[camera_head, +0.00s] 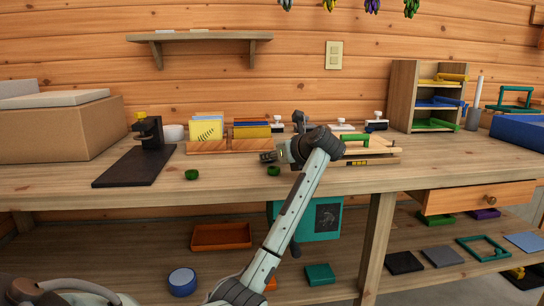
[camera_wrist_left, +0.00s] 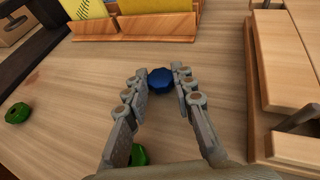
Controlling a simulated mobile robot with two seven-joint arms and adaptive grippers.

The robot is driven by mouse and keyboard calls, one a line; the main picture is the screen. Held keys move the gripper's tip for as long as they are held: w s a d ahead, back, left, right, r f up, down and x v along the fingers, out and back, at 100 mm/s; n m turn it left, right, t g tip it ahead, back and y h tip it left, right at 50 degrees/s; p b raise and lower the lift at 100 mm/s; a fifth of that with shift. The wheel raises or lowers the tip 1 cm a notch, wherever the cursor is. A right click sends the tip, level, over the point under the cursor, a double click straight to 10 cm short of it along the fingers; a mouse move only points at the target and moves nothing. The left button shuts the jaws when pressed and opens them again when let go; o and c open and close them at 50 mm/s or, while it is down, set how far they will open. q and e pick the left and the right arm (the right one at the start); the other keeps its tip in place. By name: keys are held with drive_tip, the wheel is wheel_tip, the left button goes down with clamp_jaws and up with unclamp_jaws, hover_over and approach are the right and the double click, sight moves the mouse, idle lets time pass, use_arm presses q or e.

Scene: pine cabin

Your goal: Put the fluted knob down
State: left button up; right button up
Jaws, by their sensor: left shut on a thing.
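A dark blue fluted knob (camera_wrist_left: 160,81) sits between the fingertips of my left gripper (camera_wrist_left: 160,78) in the left wrist view. The gripper is shut on it. I cannot tell whether the knob touches the wooden worktop or is just above it. In the head view my left gripper (camera_head: 267,157) is low over the bench, right of the wooden card holder, and the blue knob cannot be made out there. My right gripper is not in view.
Green knobs lie on the bench (camera_head: 398,158), one left (camera_head: 192,174) and one just below the gripper (camera_head: 273,170). A card holder (camera_head: 208,147) stands behind, and a wooden fixture (camera_head: 368,160) is at the right. Bare worktop lies left of the gripper.

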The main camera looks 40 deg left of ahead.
use_arm(q)
drive_tip(key=o, duration=0.9)
